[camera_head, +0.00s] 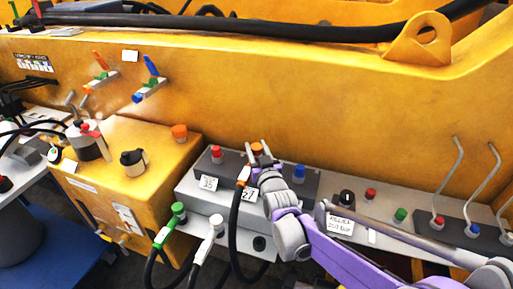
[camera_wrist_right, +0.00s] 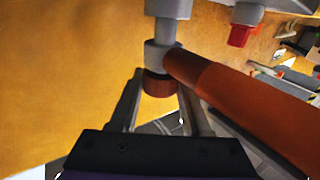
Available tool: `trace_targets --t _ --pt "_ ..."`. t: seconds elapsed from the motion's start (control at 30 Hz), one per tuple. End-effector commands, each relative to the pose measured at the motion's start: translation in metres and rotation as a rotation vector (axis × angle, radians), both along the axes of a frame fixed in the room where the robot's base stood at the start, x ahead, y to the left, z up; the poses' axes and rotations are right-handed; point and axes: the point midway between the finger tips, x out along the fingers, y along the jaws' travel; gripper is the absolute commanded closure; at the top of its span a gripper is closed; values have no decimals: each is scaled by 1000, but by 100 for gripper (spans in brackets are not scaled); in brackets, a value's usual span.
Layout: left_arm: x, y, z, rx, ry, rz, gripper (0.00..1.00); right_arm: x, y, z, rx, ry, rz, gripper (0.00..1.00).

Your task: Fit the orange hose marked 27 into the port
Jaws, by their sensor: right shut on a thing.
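The orange hose marked 27 has an orange sleeve (camera_head: 243,175) and a black line hanging over the front edge of the grey block. Its white tag (camera_head: 248,195) reads 27. My right gripper (camera_head: 257,145) is shut on the hose's orange knob, which shows dark orange between the fingertips (camera_wrist_right: 160,88) in the wrist view. There the orange sleeve (camera_wrist_right: 240,100) leaves a grey elbow, and a grey stem (camera_wrist_right: 168,32) runs to a wider grey piece (camera_wrist_right: 165,6) at the frame edge. I cannot tell how deep the stem sits. My left gripper is not in view.
A red-capped fitting (camera_head: 215,153) and a blue one (camera_head: 299,172) flank the hose on the block, with tag 35 (camera_head: 208,183) at left. Green (camera_head: 178,210) and white (camera_head: 216,221) hose ends stand in front. The yellow wall (camera_head: 330,110) rises close behind.

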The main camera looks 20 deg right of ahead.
Motion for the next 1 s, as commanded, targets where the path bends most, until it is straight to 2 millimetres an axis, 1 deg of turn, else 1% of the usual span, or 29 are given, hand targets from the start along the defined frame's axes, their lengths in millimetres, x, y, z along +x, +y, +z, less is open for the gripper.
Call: trace_targets --t 0.83,0.87,1.0 --pt "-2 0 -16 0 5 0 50 0 0 -21 0 -1 0 100" --pt "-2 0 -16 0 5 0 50 0 0 -21 0 -1 0 49" --pt "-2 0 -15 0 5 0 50 0 0 -20 0 -1 0 24"
